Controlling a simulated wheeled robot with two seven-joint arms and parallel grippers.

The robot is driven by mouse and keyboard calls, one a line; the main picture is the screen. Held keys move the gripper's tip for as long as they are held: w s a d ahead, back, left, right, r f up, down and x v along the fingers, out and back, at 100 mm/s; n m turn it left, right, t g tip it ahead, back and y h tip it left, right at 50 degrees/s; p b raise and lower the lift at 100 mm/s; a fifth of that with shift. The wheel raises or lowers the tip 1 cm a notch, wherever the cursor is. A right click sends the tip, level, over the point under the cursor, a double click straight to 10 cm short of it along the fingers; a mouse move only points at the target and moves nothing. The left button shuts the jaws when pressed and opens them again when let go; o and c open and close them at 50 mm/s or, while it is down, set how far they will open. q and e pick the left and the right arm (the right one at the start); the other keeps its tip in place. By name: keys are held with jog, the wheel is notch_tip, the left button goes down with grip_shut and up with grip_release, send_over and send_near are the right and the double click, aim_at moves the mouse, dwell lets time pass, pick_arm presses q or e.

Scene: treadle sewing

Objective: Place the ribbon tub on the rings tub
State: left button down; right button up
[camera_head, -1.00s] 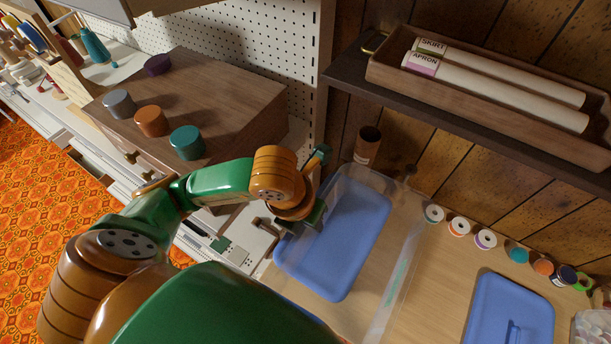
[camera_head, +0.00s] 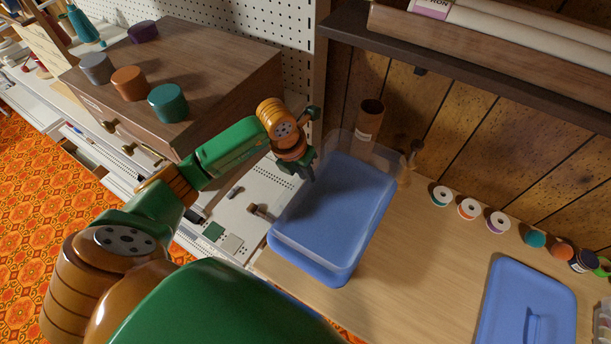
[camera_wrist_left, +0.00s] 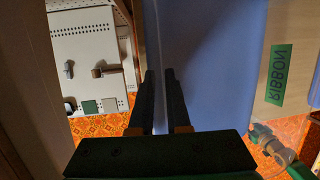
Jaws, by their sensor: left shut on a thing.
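The ribbon tub (camera_head: 322,232) shows as a blue, rounded box-like shape with a translucent edge, at the left end of the wooden counter in the head view. Its green RIBBON label (camera_wrist_left: 279,75) shows mirrored on a clear wall in the left wrist view. My left gripper (camera_head: 305,172) is at the tub's upper left edge. In the left wrist view the fingers (camera_wrist_left: 161,76) are close together, shut on the tub's edge. I cannot tell whether the tub touches the counter. No rings label is readable, so I cannot pick out the rings tub. My right gripper is out of view.
A blue lid (camera_head: 505,311) with a handle lies at the lower right. Several thread spools (camera_head: 498,222) line the counter's back. A brown tube (camera_head: 369,122) stands behind the tub. A wooden drawer box (camera_head: 220,75) is at left, a dark shelf (camera_head: 450,80) above. Bare counter (camera_head: 425,265) lies between tub and lid.

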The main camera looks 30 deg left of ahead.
pick_arm(q)
jog(key=c, duration=0.9)
grip_release()
jog(key=shift+r, duration=0.15)
jog(key=p+v, duration=0.8)
jog(key=v, duration=0.3)
jog(key=shift+a+r, duration=0.15)
jog(key=shift+r, duration=0.2)
jog(key=shift+s, duration=0.1)
